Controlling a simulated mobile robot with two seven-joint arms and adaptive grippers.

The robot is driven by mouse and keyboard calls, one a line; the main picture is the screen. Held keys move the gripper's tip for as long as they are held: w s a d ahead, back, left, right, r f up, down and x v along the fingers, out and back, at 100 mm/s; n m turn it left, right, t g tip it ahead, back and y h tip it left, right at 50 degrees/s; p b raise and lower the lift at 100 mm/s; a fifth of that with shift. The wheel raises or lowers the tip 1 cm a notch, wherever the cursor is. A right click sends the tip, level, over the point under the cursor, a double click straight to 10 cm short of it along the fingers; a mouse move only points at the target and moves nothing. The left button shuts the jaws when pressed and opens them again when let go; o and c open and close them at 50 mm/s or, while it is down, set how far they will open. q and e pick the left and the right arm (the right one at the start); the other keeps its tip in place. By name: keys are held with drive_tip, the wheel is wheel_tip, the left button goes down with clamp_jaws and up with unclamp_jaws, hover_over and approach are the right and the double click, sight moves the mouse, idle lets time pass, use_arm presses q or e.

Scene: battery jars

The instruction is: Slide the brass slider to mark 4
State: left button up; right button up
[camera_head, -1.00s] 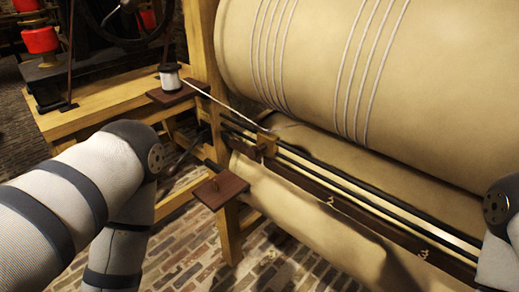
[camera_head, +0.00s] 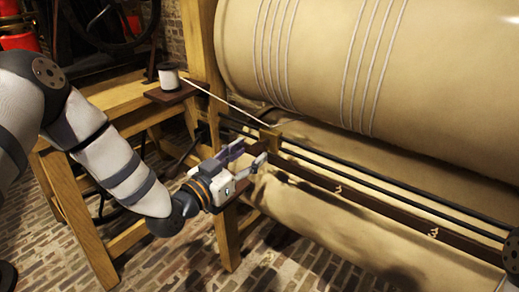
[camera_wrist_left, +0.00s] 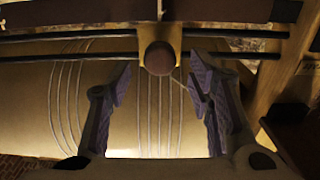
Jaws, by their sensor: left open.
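The brass slider (camera_head: 270,140) sits on two dark rods (camera_head: 375,188) near the left end of the rail, below the big tan cylinder (camera_head: 420,70). In the left wrist view the slider (camera_wrist_left: 174,38) has a round brown knob (camera_wrist_left: 158,58) facing the camera. My left gripper (camera_head: 248,157) is open, just in front of the slider and slightly left and below it. In the left wrist view its fingers (camera_wrist_left: 158,80) are spread on either side below the knob, empty. Pale marks (camera_head: 336,189) show on the dark scale bar (camera_head: 385,210); I cannot read them surely. My right gripper is out of view.
A pale cord (camera_head: 222,100) runs from a white spool (camera_head: 169,78) on a bracket to the slider. A wooden post (camera_head: 202,70) and frame stand left of the rail. The rods run clear to the right.

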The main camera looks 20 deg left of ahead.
sight(256, 150)
use_arm(q)
drive_tip(key=x, duration=0.4)
drive_tip(key=shift+w+f, duration=0.1)
clamp_jaws()
drive_tip(key=shift+d, duration=0.1)
